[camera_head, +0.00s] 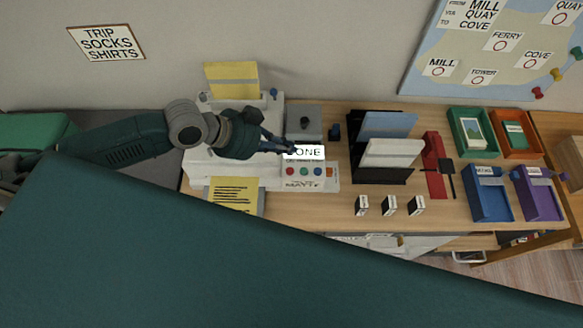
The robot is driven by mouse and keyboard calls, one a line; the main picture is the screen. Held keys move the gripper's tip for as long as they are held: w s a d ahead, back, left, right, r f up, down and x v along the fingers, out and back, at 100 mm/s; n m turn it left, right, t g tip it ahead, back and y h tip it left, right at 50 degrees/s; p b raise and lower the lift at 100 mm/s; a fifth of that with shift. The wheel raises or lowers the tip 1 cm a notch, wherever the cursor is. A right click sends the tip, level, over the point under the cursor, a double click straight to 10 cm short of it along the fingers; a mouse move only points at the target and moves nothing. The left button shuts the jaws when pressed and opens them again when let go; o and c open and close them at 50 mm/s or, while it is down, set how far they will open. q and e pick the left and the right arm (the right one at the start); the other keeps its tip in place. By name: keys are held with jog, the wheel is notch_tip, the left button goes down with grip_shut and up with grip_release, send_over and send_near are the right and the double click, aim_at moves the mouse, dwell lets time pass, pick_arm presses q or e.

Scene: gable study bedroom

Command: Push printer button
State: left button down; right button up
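The printer (208,172) is a white box on the desk, with yellow paper (231,78) standing at its back. A printed yellow sheet (233,193) lies at its front. Its panel has a bright screen (309,153) showing "ONE", the left end of the word being covered. Below are small coloured buttons: red (290,171), teal (304,171), blue (318,171) and orange (330,171). "MATTE" is written under them. My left gripper (287,147) reaches over the printer, fingertips at the screen's upper left; contact and finger opening are unclear. My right gripper is not in view.
Right of the panel stand a black rack (362,172) with blue and white folders, a red tool (434,165), and green (467,143), orange (515,145), blue (488,205) and purple (537,205) trays. Small blocks (388,205) line the front. A dark teal shape hides the foreground.

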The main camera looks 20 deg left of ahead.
pick_arm(q)
jog(key=b, duration=0.7)
send_over(287, 171)
notch_tip(287, 171, down, 7)
jog(key=shift+f, duration=0.2)
jog(key=shift+f+b, duration=0.35)
jog(key=shift+f, duration=0.4)
